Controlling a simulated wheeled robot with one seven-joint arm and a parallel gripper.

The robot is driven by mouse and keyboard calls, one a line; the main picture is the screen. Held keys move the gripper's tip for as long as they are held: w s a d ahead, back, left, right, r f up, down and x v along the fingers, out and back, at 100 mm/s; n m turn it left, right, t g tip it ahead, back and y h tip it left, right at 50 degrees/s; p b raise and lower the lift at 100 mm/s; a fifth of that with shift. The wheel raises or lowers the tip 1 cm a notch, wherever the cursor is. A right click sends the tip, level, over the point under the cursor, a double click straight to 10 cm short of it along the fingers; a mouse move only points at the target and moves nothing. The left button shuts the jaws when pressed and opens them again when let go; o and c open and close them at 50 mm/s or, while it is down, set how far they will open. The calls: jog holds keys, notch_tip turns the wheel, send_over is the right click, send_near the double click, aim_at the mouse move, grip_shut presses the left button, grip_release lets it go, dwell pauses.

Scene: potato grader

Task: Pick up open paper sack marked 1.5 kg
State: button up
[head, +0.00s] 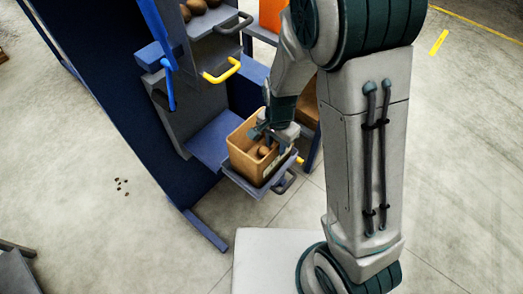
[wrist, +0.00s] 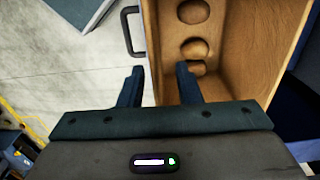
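The open brown paper sack (head: 240,155) stands on a low blue-grey tray of the grader in the head view, with potatoes inside. I cannot read any weight mark on it. My gripper (head: 275,133) is at the sack's right side, by its top rim, and partly hides it. In the wrist view the sack (wrist: 240,50) fills the upper right, with three potatoes showing. My gripper (wrist: 159,68) is open there. One finger is over the floor outside the sack wall and the other is over the inside, with the wall's rim between them. I see no closed grip.
The tray has a dark handle (head: 285,183) in front, also in the wrist view (wrist: 131,30). A blue panel (head: 110,90) stands left. Floor in front is mostly clear.

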jog(key=f, duration=0.4)
jog(key=shift+d+f, duration=0.25)
grip_shut()
jog(key=shift+r, duration=0.15)
